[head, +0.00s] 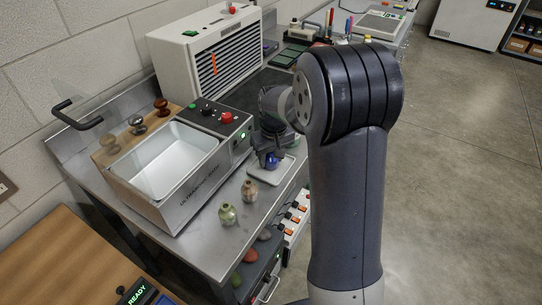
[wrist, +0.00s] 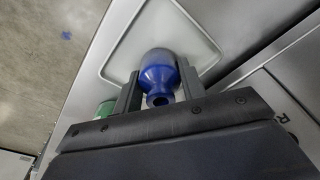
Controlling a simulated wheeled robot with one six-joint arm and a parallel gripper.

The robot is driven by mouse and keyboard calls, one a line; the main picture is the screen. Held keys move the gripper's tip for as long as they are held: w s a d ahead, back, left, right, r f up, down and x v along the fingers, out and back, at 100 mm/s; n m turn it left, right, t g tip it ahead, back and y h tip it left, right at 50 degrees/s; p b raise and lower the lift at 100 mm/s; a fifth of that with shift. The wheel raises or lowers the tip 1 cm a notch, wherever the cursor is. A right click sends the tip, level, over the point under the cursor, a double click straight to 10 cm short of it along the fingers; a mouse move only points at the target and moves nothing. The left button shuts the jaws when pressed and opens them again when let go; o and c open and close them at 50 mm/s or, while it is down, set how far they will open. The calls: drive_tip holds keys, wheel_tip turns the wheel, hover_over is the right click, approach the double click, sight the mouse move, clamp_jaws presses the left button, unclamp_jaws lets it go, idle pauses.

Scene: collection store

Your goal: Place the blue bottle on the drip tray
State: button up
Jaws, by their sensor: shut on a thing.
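The blue bottle (head: 271,161) is between the fingers of my gripper (head: 268,153), upright over the white drip tray (head: 262,177). In the wrist view the blue bottle (wrist: 158,76) has its neck toward the camera, with one finger of my gripper (wrist: 159,88) on each side. The pale tray (wrist: 205,37) spreads behind and around the bottle there. The bottle's base is at or just above the tray surface; I cannot tell if it touches. My arm hides part of the area behind the tray.
An ultrasonic cleaner with a white basin (head: 165,163) stands left of the tray. A greenish bottle (head: 228,214) and a brownish bottle (head: 249,191) stand near the bench's front edge. A green object (wrist: 104,109) is beside the left finger. A vented white unit (head: 205,50) stands behind.

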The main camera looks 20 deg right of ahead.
sight(274, 159)
drive_tip(key=shift+f, duration=0.15)
drive_tip(key=o, duration=1.2)
drive_tip(key=shift+c, duration=0.2)
wheel_tip(274, 159, up, 12)
drive_tip(key=s, duration=0.1)
drive_tip(key=shift+s+d, duration=0.15)
drive_tip(key=shift+s, duration=0.1)
